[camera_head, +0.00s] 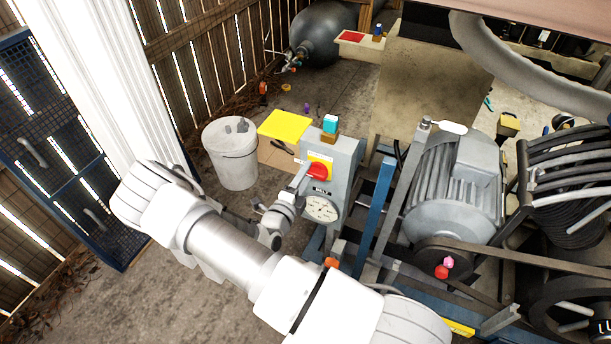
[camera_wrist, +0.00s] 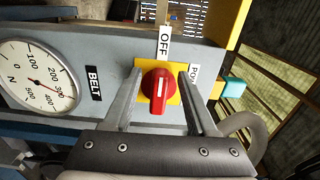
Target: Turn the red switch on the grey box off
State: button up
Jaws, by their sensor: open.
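The grey box (camera_head: 345,160) stands upright near the middle of the head view, and its face (camera_wrist: 110,55) fills much of the wrist view. The red switch (camera_head: 317,171) is on its yellow plate, and it also shows in the wrist view (camera_wrist: 158,92). A white mark on the knob runs up and down in the wrist view, in line with the OFF label (camera_wrist: 165,42) above. My gripper (camera_wrist: 160,76) is open, with one finger on each side of the switch. In the head view my gripper (camera_head: 302,180) reaches the switch from the left. Whether the fingers touch the knob is unclear.
A round gauge (camera_head: 322,208) and a BELT label (camera_wrist: 94,83) sit beside the switch. A cyan and brown block (camera_head: 330,128) is on the box's top. A motor (camera_head: 455,190) with a belt stands right. A white bucket (camera_head: 231,152) stands left on open floor.

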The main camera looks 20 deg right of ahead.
jog(key=v, duration=1.7)
jog(key=shift+a, duration=0.2)
jog(key=shift+s+r, duration=0.15)
jog(key=s+d+r+m+g+y, duration=0.2)
jog(key=s+d+r+m+g, duration=0.2)
jog(key=r+m+g, duration=0.65)
jog(key=s+d+r+m+g+y, duration=0.1)
jog(key=s+d+r+m+g, duration=0.35)
jog(key=m, duration=1.15)
jog(key=s+a+r+m+t+y, duration=0.2)
jog(key=s+r+m+t+y, duration=0.1)
jog(key=r+m, duration=0.5)
jog(key=s+a+r+m+t+y, duration=0.2)
jog(key=r+m+y, duration=0.4)
jog(key=r+m, duration=0.3)
jog(key=s+m+t, duration=0.1)
jog(key=t, duration=0.1)
jog(key=shift+m+t+y, duration=0.35)
jog(key=shift+t+y, duration=0.05)
jog(key=shift+r, duration=0.1)
